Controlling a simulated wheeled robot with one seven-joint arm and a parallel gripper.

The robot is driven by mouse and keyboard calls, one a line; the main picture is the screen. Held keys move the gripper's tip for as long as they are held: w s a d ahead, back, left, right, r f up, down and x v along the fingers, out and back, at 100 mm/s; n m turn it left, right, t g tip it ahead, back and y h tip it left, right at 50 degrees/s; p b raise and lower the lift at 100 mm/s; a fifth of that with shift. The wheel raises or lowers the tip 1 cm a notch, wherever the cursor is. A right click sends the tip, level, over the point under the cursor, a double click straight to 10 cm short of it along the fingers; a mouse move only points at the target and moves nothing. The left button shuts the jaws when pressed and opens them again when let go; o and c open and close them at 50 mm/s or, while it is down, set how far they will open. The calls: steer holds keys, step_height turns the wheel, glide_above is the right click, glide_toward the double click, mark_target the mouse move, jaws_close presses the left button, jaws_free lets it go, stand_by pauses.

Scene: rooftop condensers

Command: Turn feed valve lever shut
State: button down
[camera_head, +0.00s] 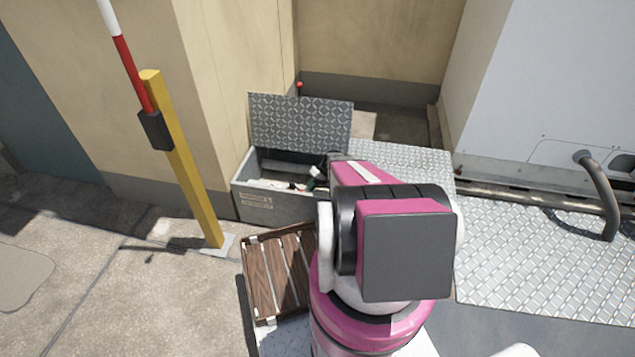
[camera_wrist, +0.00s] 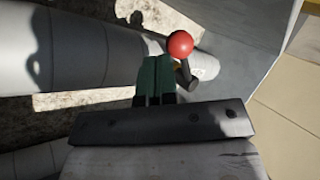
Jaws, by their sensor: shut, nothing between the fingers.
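The feed valve lever (camera_wrist: 187,78) is a short dark arm with a red ball knob (camera_wrist: 180,44) in the wrist view. It stands by a pale grey pipe (camera_wrist: 80,48). My gripper (camera_wrist: 155,62) has dark green fingers, pressed together and empty. The fingertips are just left of the knob and lever; I cannot tell whether they touch. In the head view my arm reaches into an open grey box (camera_head: 258,206) and hides most of my gripper.
The box's tread-plate lid (camera_head: 300,122) stands open. A brown slatted crate (camera_head: 262,280) is in front of it. A yellow post (camera_head: 185,165) with a red-and-white barrier arm (camera_head: 128,60) stands left. A bent grey pipe (camera_head: 603,190) rises at right. Pavement at left is clear.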

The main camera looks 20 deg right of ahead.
steer(key=shift+a+f, duration=0.1)
steer(key=shift+a, duration=0.45)
steer(key=shift+s, duration=0.1)
steer(key=shift+s+a, duration=0.75)
steer(key=shift+a, duration=0.3)
